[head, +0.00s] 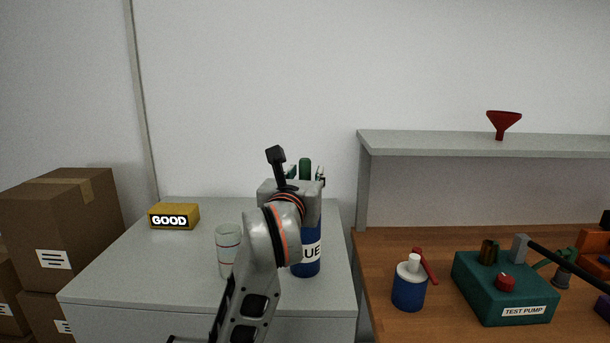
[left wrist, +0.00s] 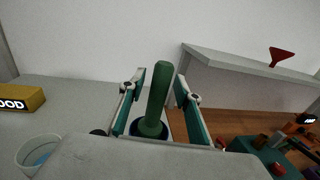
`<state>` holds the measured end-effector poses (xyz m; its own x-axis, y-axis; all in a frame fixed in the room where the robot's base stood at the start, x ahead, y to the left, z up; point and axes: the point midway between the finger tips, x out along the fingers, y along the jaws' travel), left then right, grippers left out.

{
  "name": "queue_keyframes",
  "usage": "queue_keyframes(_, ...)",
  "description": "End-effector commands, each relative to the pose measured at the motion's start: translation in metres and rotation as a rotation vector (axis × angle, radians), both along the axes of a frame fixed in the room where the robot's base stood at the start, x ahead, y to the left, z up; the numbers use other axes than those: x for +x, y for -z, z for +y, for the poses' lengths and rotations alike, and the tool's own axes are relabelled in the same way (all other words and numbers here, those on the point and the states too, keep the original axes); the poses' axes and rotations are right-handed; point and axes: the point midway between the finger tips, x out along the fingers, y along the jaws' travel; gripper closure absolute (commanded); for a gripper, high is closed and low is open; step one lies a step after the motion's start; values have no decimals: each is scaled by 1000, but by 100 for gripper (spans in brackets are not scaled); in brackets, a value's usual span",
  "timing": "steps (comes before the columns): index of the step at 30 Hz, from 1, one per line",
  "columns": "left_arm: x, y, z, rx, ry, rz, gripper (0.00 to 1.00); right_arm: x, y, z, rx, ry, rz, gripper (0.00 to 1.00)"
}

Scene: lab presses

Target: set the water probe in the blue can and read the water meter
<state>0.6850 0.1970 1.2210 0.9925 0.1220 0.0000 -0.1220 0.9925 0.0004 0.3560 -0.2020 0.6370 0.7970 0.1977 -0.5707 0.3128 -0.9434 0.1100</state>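The blue can (head: 306,262) stands on the grey cabinet, its label partly hidden by my left arm. The water probe's green handle (head: 305,167) rises above the can behind my gripper. In the left wrist view the handle (left wrist: 157,98) stands slightly tilted in the can's dark blue rim (left wrist: 135,128). My left gripper (left wrist: 162,95) is open around the handle, with a gap on both sides. The yellow water meter (head: 174,216) at the cabinet's back left shows GOOD; it also shows in the left wrist view (left wrist: 22,99). My right gripper is not in view.
A clear beaker (head: 228,240) with red lines stands left of the can. The wooden bench (head: 385,244) at right holds a blue-and-white bottle (head: 409,288) and a green test pump (head: 500,287). A red funnel (head: 503,122) sits on the shelf (head: 430,143). Cardboard boxes (head: 65,230) stand left.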

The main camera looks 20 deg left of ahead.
Motion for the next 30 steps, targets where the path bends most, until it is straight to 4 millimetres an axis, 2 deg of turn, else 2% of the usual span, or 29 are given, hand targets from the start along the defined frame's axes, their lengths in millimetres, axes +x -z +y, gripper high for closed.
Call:
queue_keyframes(5,0,-4,0,0,0,-1,67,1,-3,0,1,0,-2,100)
queue_keyframes(8,-8,-4,-2,-1,2,0,67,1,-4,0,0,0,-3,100)
queue_keyframes(21,-93,-3,-12,-2,3,0,67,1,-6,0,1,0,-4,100)
queue_keyframes(25,-109,-4,-14,-1,2,0,67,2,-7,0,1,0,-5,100)
queue_keyframes(30,-119,-3,-14,-1,0,0,67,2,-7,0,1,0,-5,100)
